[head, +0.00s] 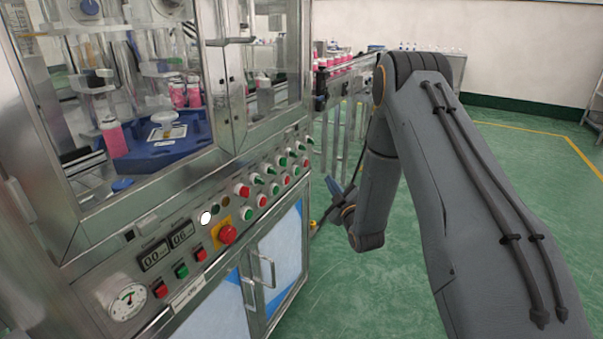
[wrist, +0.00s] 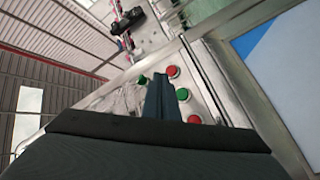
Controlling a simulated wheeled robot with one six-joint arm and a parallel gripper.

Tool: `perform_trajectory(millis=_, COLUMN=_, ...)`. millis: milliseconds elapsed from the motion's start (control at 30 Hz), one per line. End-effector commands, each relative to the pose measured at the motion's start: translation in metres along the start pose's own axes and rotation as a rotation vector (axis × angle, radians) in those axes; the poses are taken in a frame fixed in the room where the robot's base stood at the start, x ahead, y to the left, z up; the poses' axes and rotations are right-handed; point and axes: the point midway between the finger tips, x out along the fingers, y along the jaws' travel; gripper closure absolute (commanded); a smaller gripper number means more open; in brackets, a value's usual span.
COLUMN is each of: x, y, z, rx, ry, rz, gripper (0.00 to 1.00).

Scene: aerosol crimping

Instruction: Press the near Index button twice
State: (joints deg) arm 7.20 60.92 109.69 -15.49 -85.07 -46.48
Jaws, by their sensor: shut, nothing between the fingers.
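The control panel (head: 213,222) runs along the front of the machine, with rows of red and green buttons. Labels are too small to read, so I cannot tell which one is the near Index button. In the wrist view my gripper (wrist: 160,82) is shut and empty, its dark fingers pointing at the panel. A red button (wrist: 173,71) and a green button (wrist: 182,94) lie just right of the fingers. Another red button (wrist: 194,119) is lower, and a green one (wrist: 142,79) is just left of the fingertips. Contact cannot be told.
A red emergency stop (head: 228,234) on a yellow plate, two digital counters (head: 154,257) and a pressure gauge (head: 128,302) are on the panel's nearer part. Cabinet doors with handles (head: 268,270) are below. A conveyor (head: 345,75) stands behind. The green floor on the right is open.

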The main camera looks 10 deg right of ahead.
Motion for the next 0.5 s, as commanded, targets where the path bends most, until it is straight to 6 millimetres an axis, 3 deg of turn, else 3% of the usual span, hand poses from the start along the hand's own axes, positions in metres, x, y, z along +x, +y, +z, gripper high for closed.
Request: perform_trajectory(millis=500, x=0.042, y=-0.031, z=-0.031, rx=0.000, ry=0.003, rz=-0.001, gripper=1.00)
